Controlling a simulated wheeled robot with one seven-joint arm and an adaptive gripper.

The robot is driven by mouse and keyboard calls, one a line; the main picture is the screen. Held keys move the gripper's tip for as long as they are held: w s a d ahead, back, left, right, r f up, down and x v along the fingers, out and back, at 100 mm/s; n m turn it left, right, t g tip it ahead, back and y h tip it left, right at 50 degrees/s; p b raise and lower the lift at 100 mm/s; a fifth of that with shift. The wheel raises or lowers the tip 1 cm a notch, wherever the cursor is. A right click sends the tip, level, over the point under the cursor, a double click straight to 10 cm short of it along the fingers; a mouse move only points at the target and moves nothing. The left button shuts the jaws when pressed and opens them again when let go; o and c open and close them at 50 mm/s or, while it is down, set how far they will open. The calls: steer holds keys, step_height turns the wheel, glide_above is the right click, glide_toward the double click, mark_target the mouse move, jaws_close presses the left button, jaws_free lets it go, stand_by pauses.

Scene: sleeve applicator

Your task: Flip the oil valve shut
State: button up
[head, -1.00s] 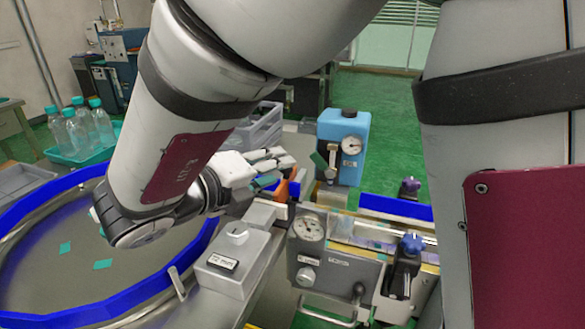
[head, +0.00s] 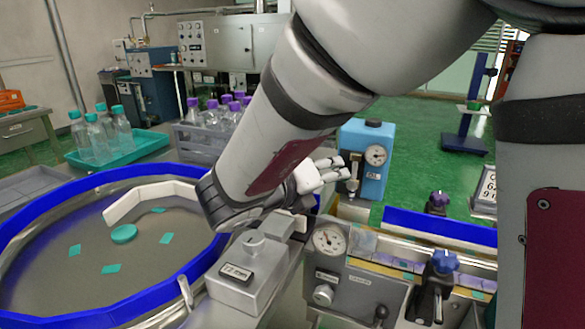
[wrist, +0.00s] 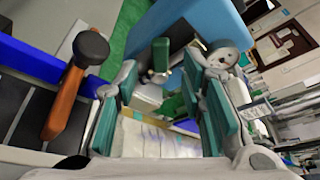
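A blue oil unit (head: 376,150) with a round gauge (head: 376,155) stands at the back of the machine; its blue side shows in the wrist view (wrist: 195,22). The valve appears to be the small green-handled lever (wrist: 160,54) on a metal fitting at its front, in the wrist view. The handle stands roughly upright. My gripper (head: 328,172) is beside the fitting in the head view. In the wrist view my gripper (wrist: 165,105) is open, with its green-padded fingers apart. The lever appears between and beyond them. I cannot see contact. In the head view the handle is hidden.
An orange lever with a black knob (wrist: 85,45) stands just left of my fingers in the wrist view. A gauge panel (head: 345,275), a blue knob (head: 443,262) and a blue rail (head: 440,228) lie right of my arm. A blue-rimmed turntable (head: 60,205) is at left.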

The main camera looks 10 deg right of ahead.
steer(key=shift+x, duration=1.75)
jaws_close()
steer(key=shift+w+a+f+n+h+b, duration=0.15)
steer(key=shift+f+n+h, duration=0.15)
steer(key=shift+n, duration=0.3)
steer(key=shift+w+a+f+n+h+b, duration=0.1)
steer(key=shift+a+f+n+h+b, duration=0.15)
steer(key=shift+n, duration=0.35)
jaws_free()
